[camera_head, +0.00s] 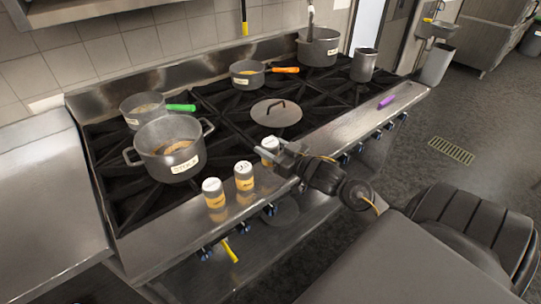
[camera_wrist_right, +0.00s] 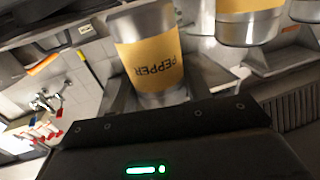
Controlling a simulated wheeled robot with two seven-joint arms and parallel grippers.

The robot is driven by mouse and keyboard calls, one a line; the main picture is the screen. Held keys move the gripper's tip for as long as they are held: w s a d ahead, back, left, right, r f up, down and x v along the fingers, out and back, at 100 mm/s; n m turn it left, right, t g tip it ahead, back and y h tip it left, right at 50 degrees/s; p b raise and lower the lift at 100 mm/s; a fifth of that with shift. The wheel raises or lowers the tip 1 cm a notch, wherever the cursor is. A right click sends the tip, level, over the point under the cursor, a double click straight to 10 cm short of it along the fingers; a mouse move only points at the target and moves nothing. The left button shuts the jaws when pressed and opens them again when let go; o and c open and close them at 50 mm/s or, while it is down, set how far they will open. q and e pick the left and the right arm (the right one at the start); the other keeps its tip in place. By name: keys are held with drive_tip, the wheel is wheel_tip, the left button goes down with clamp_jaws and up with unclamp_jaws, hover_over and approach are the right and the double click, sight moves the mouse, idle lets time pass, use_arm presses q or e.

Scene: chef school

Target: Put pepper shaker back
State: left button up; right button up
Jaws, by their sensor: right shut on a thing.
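The pepper shaker (camera_wrist_right: 152,60), a metal cylinder with a yellow label reading PEPPER, is between the fingers of my right gripper (camera_wrist_right: 160,82) in the right wrist view. The label appears upside down there. In the head view the shaker (camera_head: 269,145) is partly hidden behind my right gripper (camera_head: 281,156), at the front ledge of the stove. The gripper is shut on it. I cannot tell whether its base touches the ledge. My left gripper is not in view.
Two similar shakers, one (camera_head: 214,194) and another (camera_head: 244,177), stand left of the gripper on the stove's front ledge (camera_head: 160,245). A large pot (camera_head: 168,141), a pot lid (camera_head: 276,112) and a small pan (camera_head: 246,75) occupy the burners. A purple-handled item (camera_head: 387,101) lies right.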

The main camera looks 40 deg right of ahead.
drive_tip(key=shift+w+d+f+p, duration=0.15)
drive_tip(key=shift+f+p, duration=0.1)
drive_tip(key=shift+f, duration=0.55)
drive_tip(key=shift+s+d+f+p, duration=0.1)
drive_tip(key=shift+d+f+p, duration=0.1)
drive_tip(key=shift+f, duration=0.9)
drive_tip(key=shift+f, duration=0.1)
drive_tip(key=o, duration=1.1)
drive_tip(key=shift+a, duration=0.1)
drive_tip(key=shift+s+d+b, duration=0.35)
drive_tip(key=shift+s+b, duration=0.05)
drive_tip(key=shift+s, duration=1.55)
drive_tip(key=shift+s+d+b, duration=0.4)
drive_tip(key=shift+s+b, duration=0.05)
drive_tip(key=shift+s, duration=1.5)
drive_tip(key=shift+s+d+b, duration=0.35)
drive_tip(key=shift+s+b, duration=0.05)
drive_tip(key=shift+s, duration=1.55)
